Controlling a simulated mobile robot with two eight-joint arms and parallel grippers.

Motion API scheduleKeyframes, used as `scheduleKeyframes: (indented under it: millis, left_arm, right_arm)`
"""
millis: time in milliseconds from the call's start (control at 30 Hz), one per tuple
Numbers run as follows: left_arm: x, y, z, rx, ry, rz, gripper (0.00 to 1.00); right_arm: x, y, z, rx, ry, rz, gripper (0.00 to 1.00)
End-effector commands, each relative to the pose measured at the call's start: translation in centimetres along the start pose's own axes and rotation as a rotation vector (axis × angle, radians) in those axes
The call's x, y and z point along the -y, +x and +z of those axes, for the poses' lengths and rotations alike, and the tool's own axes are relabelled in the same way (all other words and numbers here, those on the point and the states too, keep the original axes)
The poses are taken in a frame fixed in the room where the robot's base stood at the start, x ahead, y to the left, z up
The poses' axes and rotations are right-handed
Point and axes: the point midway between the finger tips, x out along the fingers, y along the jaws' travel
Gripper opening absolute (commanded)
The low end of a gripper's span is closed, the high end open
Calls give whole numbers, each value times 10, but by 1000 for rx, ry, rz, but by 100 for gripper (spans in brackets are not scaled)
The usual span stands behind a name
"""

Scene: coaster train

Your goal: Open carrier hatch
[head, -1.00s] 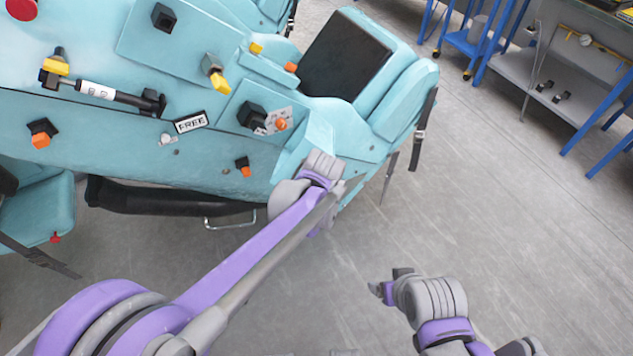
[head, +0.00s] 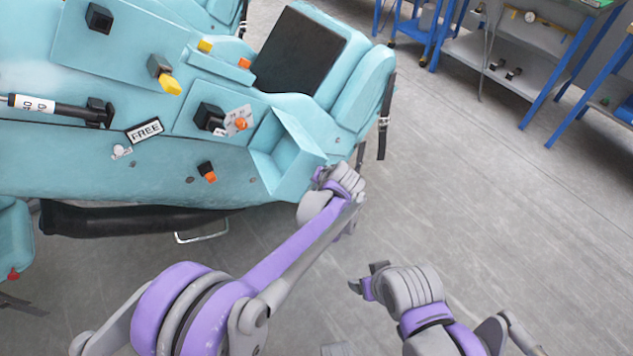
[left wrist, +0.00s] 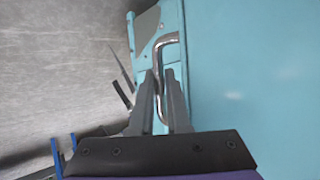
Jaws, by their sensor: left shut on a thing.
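The teal coaster carrier (head: 90,165) fills the upper left of the head view. At its near right corner is a box-like recess (head: 268,150) with a teal hatch panel (head: 298,138) standing out from the body. My left gripper (left wrist: 162,76) is shut on a bent chrome handle (left wrist: 167,42) on a teal face in the left wrist view. In the head view my left wrist (head: 338,188) is at the panel's lower right corner and hides the handle. My right gripper (head: 366,276) hangs over the floor, empty, its fingers apart.
The carrier side carries a "FREE" label (head: 145,130), a black strut (head: 60,108) and several knobs. A black strap (head: 384,115) hangs at its right end. Blue-framed work tables (head: 530,70) stand at upper right. The grey floor (head: 480,200) between is clear.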

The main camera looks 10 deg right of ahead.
Motion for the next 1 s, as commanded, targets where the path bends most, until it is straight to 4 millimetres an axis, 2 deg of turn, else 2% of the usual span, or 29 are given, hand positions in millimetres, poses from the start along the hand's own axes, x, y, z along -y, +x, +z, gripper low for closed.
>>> scheduleKeyframes:
  millis: [200, 700, 733, 800, 1000]
  left_arm:
    - [-8, 9, -4, -3, -9, 14, 0]
    - [-9, 11, -7, -7, -10, 14, 0]
    - [-9, 11, -7, -7, -10, 14, 18]
    - [-9, 11, -7, -7, -11, 14, 27]
    - [-8, 11, -7, -6, -12, 14, 27]
  right_arm:
    - [0, 3, 1, 1, 0, 0, 78]
    - [0, 3, 2, 1, 0, 0, 78]
    - [0, 3, 2, 1, 0, 0, 78]
    - [0, 3, 2, 1, 0, 0, 78]
    - [0, 3, 1, 1, 0, 0, 78]
